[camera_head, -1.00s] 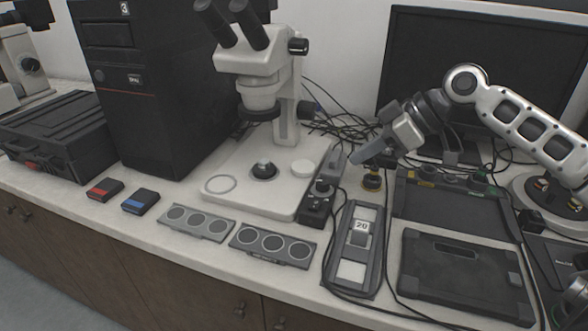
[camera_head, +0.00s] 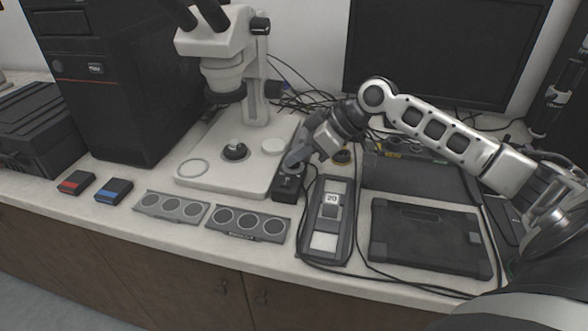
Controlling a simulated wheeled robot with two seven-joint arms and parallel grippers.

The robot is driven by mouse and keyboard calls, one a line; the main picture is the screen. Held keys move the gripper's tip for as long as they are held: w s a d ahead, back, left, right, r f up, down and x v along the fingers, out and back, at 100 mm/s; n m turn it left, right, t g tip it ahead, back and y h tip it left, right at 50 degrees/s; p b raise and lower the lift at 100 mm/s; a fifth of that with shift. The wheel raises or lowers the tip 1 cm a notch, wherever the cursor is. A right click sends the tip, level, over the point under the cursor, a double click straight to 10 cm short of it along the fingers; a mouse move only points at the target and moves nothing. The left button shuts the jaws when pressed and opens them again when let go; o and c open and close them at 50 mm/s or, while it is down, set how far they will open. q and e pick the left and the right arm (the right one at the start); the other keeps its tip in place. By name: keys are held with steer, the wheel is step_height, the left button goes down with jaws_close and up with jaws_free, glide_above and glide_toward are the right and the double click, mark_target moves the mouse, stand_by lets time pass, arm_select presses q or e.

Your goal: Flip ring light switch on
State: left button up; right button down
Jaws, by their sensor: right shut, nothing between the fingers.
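The ring light (camera_head: 226,97) is the dark ring under the head of the white stereo microscope (camera_head: 222,66). A small black control box (camera_head: 287,187) stands on the bench at the right edge of the microscope base; I take it for the ring light's box with the switch. My right gripper (camera_head: 290,163) is shut and empty, with its fingertips at the top of this box. The fingers hide much of the box top, so the switch and any contact cannot be made out. My left gripper is not in view.
A grey device marked 20 (camera_head: 328,216) stands right of the box, with a black case (camera_head: 425,246) beyond it. Two three-circle plates (camera_head: 247,223) lie in front. Cables run behind and beside the box. A black computer tower (camera_head: 110,75) stands left.

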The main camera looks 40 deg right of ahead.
mark_target(283, 183)
steer(key=shift+a+f, duration=0.2)
steer(key=shift+f, duration=0.95)
steer(key=shift+a+f, duration=0.2)
steer(key=shift+f, duration=0.9)
steer(key=shift+f, duration=0.15)
steer(key=shift+s+f, duration=0.1)
steer(key=shift+w+d, duration=0.55)
steer(key=shift+d, duration=0.05)
